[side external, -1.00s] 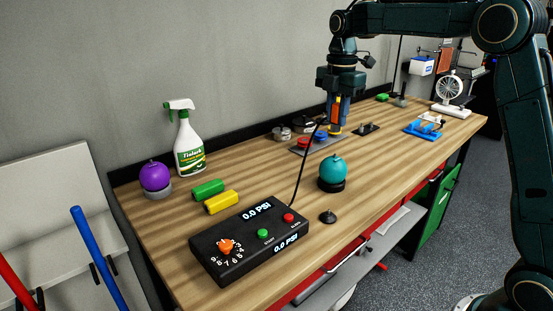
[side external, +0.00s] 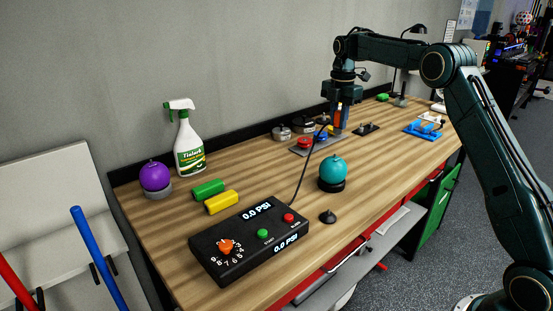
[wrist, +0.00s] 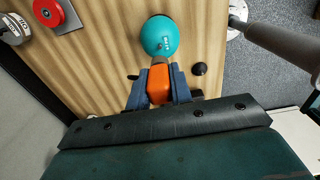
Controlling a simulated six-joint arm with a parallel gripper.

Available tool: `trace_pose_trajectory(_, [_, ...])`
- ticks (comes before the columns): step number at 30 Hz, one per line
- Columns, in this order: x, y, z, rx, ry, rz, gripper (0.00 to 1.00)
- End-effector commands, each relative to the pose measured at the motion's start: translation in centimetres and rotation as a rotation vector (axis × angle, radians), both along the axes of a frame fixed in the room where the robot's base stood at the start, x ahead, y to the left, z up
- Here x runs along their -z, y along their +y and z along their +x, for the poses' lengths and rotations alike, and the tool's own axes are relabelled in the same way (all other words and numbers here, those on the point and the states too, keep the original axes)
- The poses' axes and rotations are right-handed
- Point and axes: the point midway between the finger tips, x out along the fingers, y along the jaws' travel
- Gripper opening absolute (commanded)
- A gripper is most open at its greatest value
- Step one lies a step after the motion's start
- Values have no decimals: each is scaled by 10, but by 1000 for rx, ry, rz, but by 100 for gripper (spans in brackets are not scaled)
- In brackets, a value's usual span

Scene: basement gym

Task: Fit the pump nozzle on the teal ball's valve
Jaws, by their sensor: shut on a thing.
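The teal ball (side external: 332,168) sits in a dark ring on the bench; its valve is not clear in the side view. In the wrist view the teal ball (wrist: 160,36) lies ahead of my fingers. My gripper (side external: 339,122) is shut on the orange pump nozzle (wrist: 158,84), held between its two blue-grey fingers (wrist: 158,90). The nozzle's grey tip overlaps the ball's near edge in the wrist view, but the side view shows my gripper behind the ball and apart from it. A black hose (side external: 304,170) runs from the pump box (side external: 248,240) up towards the gripper.
A plate with red (side external: 304,142), blue and yellow pieces lies beside my gripper. Metal weights (side external: 282,133) stand behind. A purple ball (side external: 154,176), spray bottle (side external: 189,147), green (side external: 208,189) and yellow (side external: 221,202) cylinders are left. A small black piece (side external: 328,216) lies near the front edge.

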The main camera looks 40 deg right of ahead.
Motion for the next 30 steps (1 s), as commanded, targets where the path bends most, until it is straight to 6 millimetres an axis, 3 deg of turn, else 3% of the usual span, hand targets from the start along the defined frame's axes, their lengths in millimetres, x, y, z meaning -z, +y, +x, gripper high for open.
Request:
trace_pose_trajectory(14, [6, 1, 0, 0, 2, 1, 0])
trace_pose_trajectory(30, [40, 1, 0, 0, 2, 1, 0])
